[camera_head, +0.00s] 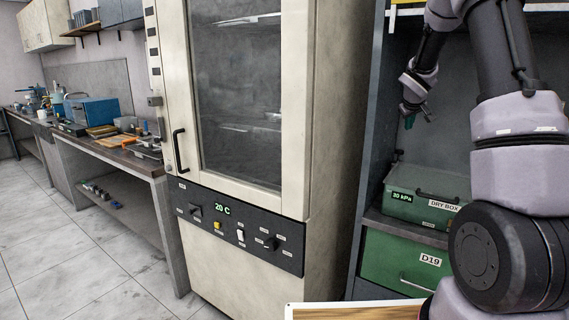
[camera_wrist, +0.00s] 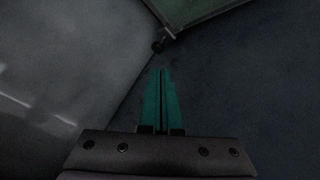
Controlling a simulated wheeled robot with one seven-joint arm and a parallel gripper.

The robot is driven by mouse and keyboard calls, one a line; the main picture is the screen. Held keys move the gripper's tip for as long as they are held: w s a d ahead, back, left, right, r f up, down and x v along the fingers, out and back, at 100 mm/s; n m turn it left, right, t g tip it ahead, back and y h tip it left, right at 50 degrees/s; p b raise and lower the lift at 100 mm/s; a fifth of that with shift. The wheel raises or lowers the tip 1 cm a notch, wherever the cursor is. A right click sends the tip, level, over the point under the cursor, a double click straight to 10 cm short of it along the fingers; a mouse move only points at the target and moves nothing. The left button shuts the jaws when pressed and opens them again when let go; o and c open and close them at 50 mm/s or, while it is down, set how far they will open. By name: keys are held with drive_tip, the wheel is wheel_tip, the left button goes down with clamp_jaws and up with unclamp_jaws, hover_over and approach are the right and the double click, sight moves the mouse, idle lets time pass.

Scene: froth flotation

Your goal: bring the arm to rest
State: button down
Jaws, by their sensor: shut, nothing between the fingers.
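My arm (camera_head: 520,140) fills the right side of the head view and reaches back toward the grey shelf unit. My gripper (camera_head: 410,118) hangs above the green dry box, small and dark in that view. In the wrist view my gripper (camera_wrist: 161,75) shows two green fingers shut together with nothing between them. The fingers point at a dark surface, and no object touches their tips.
A green dry box (camera_head: 402,207) marked 30 kPa sits on the shelf, above a green drawer (camera_head: 383,262) labelled D19. A cream cabinet (camera_head: 335,130) reading 20 C stands left. A cluttered bench (camera_head: 150,170) runs along the left. The floor (camera_head: 75,255) there is clear.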

drive_tip(key=s+a+r+m+y, duration=0.1)
drive_tip(key=s+a+r, duration=0.25)
drive_tip(key=s, duration=0.25)
drive_tip(key=s+a+r+m, duration=0.2)
drive_tip(key=s+r, duration=0.3)
drive_tip(key=s, duration=0.2)
drive_tip(key=s+a+r+m+y, duration=0.1)
drive_tip(key=s+a+r, duration=0.1)
drive_tip(key=s+r, duration=0.3)
drive_tip(key=s+a+m+y, duration=0.1)
drive_tip(key=s+a, duration=0.3)
drive_tip(key=s, duration=0.4)
drive_tip(key=s+a+y, duration=0.1)
drive_tip(key=s+a, duration=0.3)
drive_tip(key=s, duration=0.4)
drive_tip(key=s+a+f+m+g+y, duration=0.1)
drive_tip(key=s+a, duration=0.3)
drive_tip(key=s, duration=0.4)
drive_tip(key=shift+s+a+m+y, duration=0.3)
drive_tip(key=shift+s+y, duration=0.1)
